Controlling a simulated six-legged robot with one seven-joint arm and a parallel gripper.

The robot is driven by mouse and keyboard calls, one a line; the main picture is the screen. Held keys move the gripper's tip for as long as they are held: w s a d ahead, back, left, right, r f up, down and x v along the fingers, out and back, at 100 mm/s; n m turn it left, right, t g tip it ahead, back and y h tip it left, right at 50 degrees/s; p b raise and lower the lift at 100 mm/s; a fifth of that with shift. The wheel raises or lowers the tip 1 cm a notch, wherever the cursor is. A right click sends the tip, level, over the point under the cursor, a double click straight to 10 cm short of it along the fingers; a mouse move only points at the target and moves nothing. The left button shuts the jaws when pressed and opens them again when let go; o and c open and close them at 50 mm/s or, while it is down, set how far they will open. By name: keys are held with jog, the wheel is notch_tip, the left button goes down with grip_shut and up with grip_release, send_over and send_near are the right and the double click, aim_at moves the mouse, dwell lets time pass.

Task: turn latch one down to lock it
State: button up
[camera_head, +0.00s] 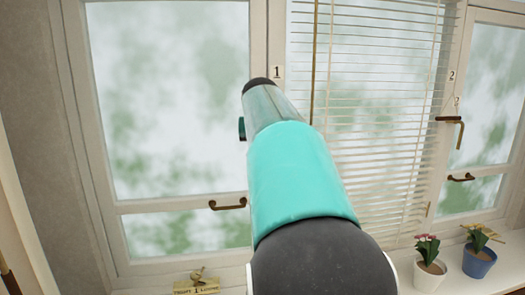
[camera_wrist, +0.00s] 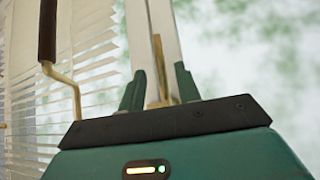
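The label "1" (camera_head: 277,72) is on the pale window post, just right of the far end of my arm. Latch one cannot be made out in the head view; my arm covers that part of the post. In the wrist view, my gripper (camera_wrist: 160,88) has its two green fingers apart. A narrow brass piece (camera_wrist: 157,62), possibly part of latch one, shows between them against the white post; I cannot tell whether they touch it. Left of the fingers is a brass crank (camera_wrist: 70,83) with a dark brown grip.
White blinds (camera_head: 375,120) hang right of the post. A second latch (camera_head: 449,119) is below the label "2" (camera_head: 451,75). A bronze handle (camera_head: 228,204) is on the left window. Two flowerpots (camera_head: 430,272) (camera_head: 479,261) and a small lettered block (camera_head: 196,287) stand on the sill.

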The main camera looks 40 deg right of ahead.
jog(key=v, duration=0.9)
jog(key=shift+r, duration=0.15)
